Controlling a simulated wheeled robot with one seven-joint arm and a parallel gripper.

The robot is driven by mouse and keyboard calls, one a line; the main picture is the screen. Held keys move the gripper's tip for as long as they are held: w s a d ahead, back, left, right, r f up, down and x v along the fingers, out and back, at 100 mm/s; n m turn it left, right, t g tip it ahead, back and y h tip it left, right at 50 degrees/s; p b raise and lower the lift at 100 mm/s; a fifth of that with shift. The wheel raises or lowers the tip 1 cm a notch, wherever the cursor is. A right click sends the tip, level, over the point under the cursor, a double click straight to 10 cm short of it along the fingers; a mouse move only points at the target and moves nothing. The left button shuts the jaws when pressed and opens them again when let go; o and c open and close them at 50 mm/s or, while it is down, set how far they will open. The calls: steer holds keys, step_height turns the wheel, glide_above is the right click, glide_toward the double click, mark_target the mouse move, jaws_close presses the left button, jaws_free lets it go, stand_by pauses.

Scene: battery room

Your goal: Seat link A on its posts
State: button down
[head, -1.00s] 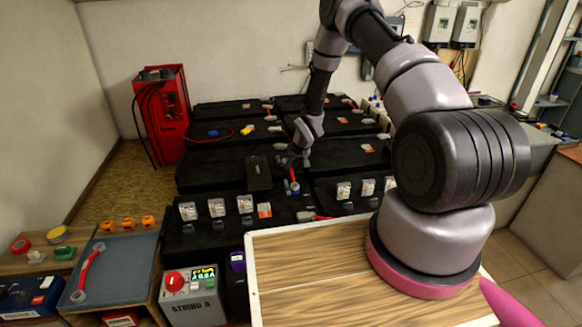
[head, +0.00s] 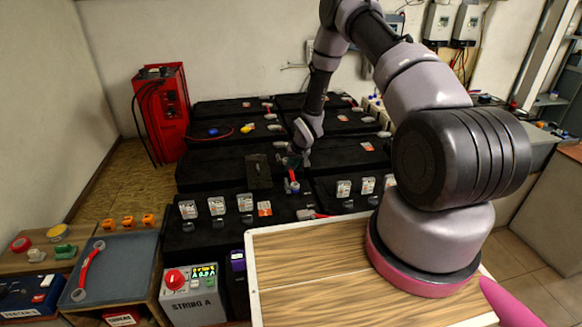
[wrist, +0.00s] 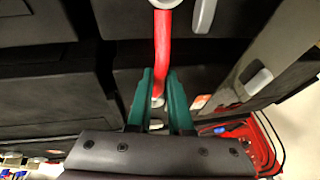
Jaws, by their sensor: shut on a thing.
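A red link (wrist: 162,45) with pale ring ends is held between the green fingers of my gripper (wrist: 160,95) in the wrist view. One ring shows at the top edge and the other end lies down between the fingers. In the head view the held link (head: 293,180) hangs small below my gripper (head: 293,161), over the black battery blocks in the middle. I cannot tell whether it touches any post. A second red link (head: 88,270) with grey ring ends lies on the blue-grey tray (head: 125,265) at the left. No letter is readable on either link.
Black battery blocks (head: 215,165) fill the middle, with several small labelled caps along their front. A red cabinet (head: 162,112) stands at the back left. A grey box marked STRING A (head: 195,298) stands in front. A wooden board (head: 300,285) lies at the front right.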

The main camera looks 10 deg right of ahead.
steer(key=shift+f, duration=0.25)
stand_by(0.4)
steer(key=shift+c, duration=1.8)
jaws_free()
steer(key=shift+r, duration=0.1)
steer(key=shift+r, duration=3.95)
